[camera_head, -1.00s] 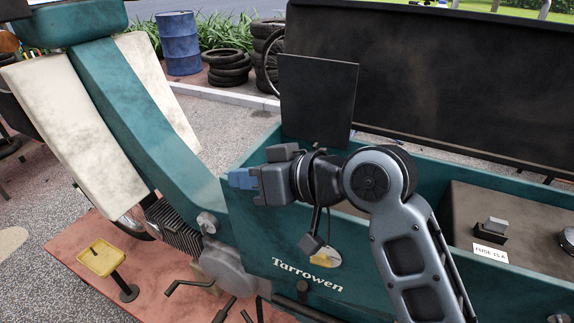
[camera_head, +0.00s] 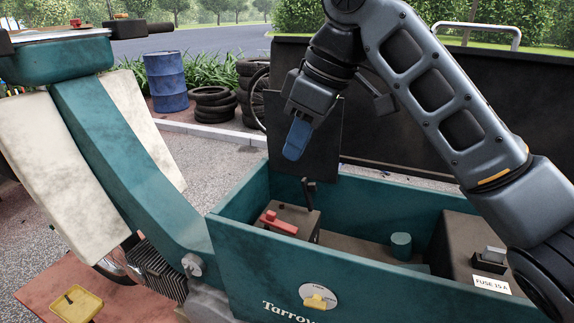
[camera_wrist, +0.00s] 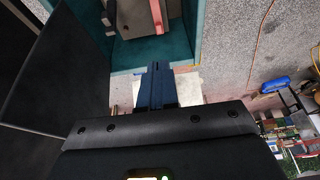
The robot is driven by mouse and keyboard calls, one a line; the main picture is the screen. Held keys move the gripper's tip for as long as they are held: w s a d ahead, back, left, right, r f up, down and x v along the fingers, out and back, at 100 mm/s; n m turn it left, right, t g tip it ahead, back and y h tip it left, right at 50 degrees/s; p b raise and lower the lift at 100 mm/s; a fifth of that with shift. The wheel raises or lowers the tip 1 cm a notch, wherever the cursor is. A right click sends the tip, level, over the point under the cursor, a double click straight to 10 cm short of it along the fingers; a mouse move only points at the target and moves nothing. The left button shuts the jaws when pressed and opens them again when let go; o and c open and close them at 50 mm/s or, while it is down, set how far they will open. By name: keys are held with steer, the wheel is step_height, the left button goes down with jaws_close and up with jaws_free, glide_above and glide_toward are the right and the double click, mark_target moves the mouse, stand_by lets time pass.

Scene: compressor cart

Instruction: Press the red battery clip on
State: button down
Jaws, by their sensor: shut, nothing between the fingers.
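The red battery clip (camera_head: 279,223) lies on top of the battery (camera_head: 302,222), a dark block in the left end of the open teal box. In the wrist view the red clip (camera_wrist: 157,15) shows at the top edge, beyond my fingertips. I cannot tell whether it sits fully down on its post. A black clip (camera_head: 308,192) stands upright behind it. My gripper (camera_head: 294,148) is shut and empty, its blue fingers pointing down, above and apart from the red clip. In the wrist view the fingers (camera_wrist: 156,82) are together.
The teal box wall (camera_head: 290,272) rises around the battery. A dark upright panel (camera_head: 320,140) stands behind my gripper, and a large dark lid (camera_head: 430,100) runs along the back. A small teal cylinder (camera_head: 401,246) and a fuse housing (camera_head: 485,272) are to the right.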

mark_target(270, 212)
steer(key=x, duration=0.4)
steer(key=p+x, duration=0.1)
steer(key=x, duration=0.7)
steer(key=shift+s+d+f, duration=0.1)
steer(key=shift+d+f, duration=0.1)
steer(key=shift+f, duration=0.25)
steer(key=shift+a+f, duration=0.1)
